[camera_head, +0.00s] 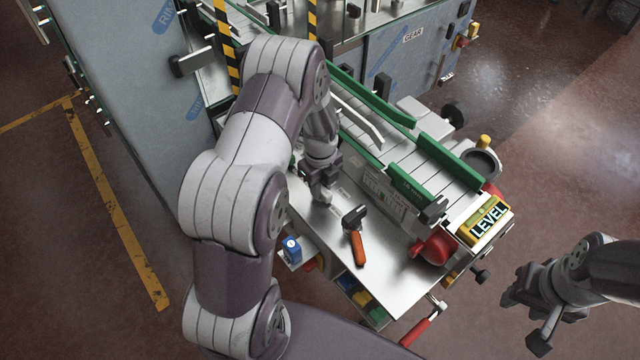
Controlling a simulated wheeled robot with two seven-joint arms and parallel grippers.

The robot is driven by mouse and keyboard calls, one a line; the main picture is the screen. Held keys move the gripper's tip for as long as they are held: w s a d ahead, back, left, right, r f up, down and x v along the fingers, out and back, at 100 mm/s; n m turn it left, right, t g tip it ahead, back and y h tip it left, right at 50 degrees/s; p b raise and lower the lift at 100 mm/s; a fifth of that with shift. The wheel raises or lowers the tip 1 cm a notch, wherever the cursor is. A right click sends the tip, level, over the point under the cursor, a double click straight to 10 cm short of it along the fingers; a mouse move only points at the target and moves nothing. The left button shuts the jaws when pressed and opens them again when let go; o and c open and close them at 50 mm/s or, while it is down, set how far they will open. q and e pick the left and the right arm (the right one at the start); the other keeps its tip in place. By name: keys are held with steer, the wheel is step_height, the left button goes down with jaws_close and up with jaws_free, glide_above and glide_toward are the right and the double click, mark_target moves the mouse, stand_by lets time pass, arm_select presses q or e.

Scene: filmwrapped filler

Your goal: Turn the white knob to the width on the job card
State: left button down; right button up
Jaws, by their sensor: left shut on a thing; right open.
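My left gripper (320,194) reaches down at the back left of the steel worktop (338,262), beside the green-railed conveyor (408,162). It is shut on a small pale thing that looks like the white knob; the fingers and arm hide most of it, and its setting cannot be read. A pale panel with small print (383,194) is on the conveyor's near side; I cannot tell whether it is the job card. My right gripper (525,318) is open and empty, over the floor at the far right.
An orange-handled tool (357,246) lies on the worktop. A red knob (436,249) and a yellow LEVEL block (486,220) are at its right end. A blue item (291,249) is at the left edge. A red-handled lever (415,332) sticks out in front.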

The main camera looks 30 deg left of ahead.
arm_select(q)
steer(key=shift+s+d+f, duration=0.1)
steer(key=shift+s+f, duration=0.25)
steer(key=shift+s, duration=0.05)
steer(key=c, duration=1)
jaws_free()
steer(key=shift+o, duration=0.2)
steer(key=shift+w+r, duration=0.1)
steer(key=shift+w, duration=0.15)
step_height(320, 180, up, 13)
steer(key=b, duration=0.2)
